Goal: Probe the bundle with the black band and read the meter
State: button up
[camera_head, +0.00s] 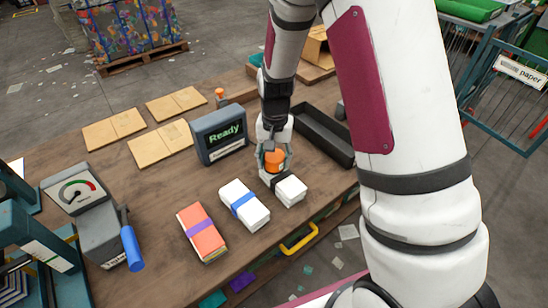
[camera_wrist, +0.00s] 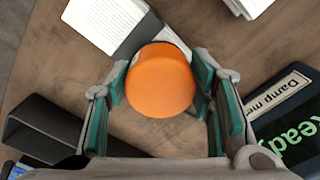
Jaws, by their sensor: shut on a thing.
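My gripper (camera_head: 273,152) is shut on an orange-topped probe (camera_head: 275,160), whose round orange end fills the space between the fingers in the wrist view (camera_wrist: 160,82). The white bundle with the black band (camera_head: 290,190) lies just below my gripper in the head view. It also shows at the upper left of the wrist view (camera_wrist: 102,20), partly behind the probe. The probe's tip is hidden, so I cannot tell whether it touches the bundle. The damp meter (camera_head: 219,135) stands left of my gripper, and its screen reads "Ready" in green.
A white bundle with a blue band (camera_head: 244,206) and an orange one with a purple band (camera_head: 202,233) lie to the left. A black tray (camera_head: 322,132) is right of my gripper. A dial device (camera_head: 85,205) stands at the left. Cardboard pieces (camera_head: 160,142) lie behind.

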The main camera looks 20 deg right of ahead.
jog(key=shift+f, duration=0.45)
dwell(1.4)
jog(key=shift+r+p, duration=1.8)
jog(key=shift+r, duration=2.25)
